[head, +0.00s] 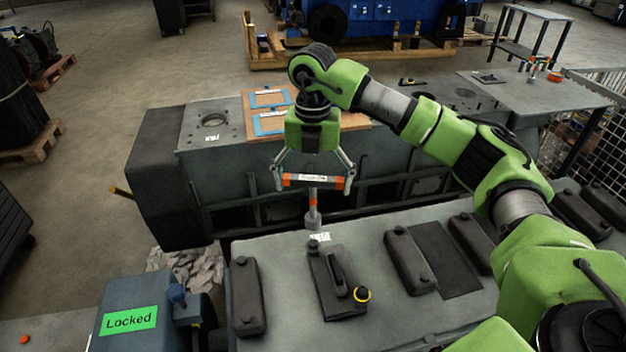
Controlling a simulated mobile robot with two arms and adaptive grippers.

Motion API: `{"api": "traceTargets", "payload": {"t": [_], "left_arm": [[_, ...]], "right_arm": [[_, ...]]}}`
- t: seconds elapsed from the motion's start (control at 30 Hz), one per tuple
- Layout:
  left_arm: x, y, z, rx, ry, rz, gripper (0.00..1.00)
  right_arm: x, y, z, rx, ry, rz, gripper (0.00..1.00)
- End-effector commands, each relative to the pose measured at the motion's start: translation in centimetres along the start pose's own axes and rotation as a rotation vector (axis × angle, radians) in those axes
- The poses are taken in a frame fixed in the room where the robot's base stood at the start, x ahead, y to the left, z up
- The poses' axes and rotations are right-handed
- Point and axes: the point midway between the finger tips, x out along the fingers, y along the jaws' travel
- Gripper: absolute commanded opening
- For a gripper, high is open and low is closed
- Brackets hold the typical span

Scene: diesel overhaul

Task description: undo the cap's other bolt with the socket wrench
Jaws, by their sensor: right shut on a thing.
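My right gripper (314,182) is shut on the socket wrench (313,203), gripping its orange and dark crossbar. The wrench's grey shaft points straight down, with its socket end near the engine's top edge. My left gripper is not in view.
More dark covers, such as one (246,297) at left and one (409,261) at right, sit on the engine top. A box labelled "Locked" (128,319) stands front left. Rags (188,268) lie on the floor. A wooden board (262,103) with blue-framed items lies behind.

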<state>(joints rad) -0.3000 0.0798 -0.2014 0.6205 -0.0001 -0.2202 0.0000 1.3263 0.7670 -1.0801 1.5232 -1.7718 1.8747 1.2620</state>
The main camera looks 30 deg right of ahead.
Motion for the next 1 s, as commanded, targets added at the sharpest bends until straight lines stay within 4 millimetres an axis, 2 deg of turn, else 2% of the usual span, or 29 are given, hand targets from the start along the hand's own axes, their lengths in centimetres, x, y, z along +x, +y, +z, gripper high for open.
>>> {"api": "traceTargets", "payload": {"t": [1.0], "left_arm": [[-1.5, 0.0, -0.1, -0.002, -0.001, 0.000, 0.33]], "right_arm": [[2.2, 0.1, 0.0, 1.513, 0.001, 0.000, 0.51]]}}
